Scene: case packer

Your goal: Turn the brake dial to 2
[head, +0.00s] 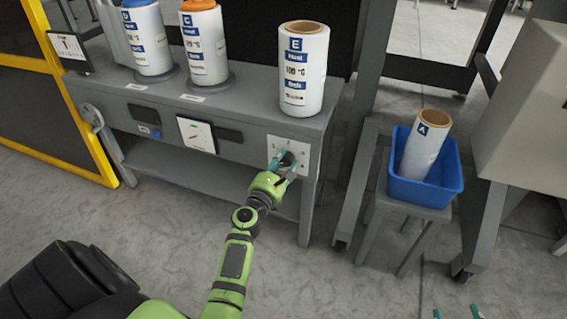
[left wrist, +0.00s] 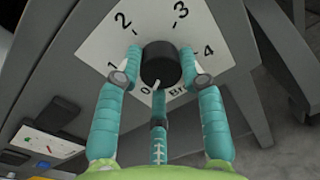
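The brake dial (left wrist: 160,65) is a black round knob on a white plate (left wrist: 208,32) marked 0 to 4. Its white pointer sits at the lower edge, by the 0. In the head view the plate (head: 303,150) is on the grey bench's front, at its right end. My left gripper (left wrist: 160,58) has a teal fingertip on each side of the knob, seemingly touching it; the third finger is below. In the head view my left gripper (head: 283,164) partly hides the dial. My right gripper (head: 456,313) shows only its spread fingertips at the bottom edge.
Several white labelled rolls, including roll E (head: 303,75), stand on the bench (head: 245,99). A blue bin (head: 441,190) holding a tilted roll A (head: 424,148) stands on a small grey stand to the right. Floor is clear in front of the bench.

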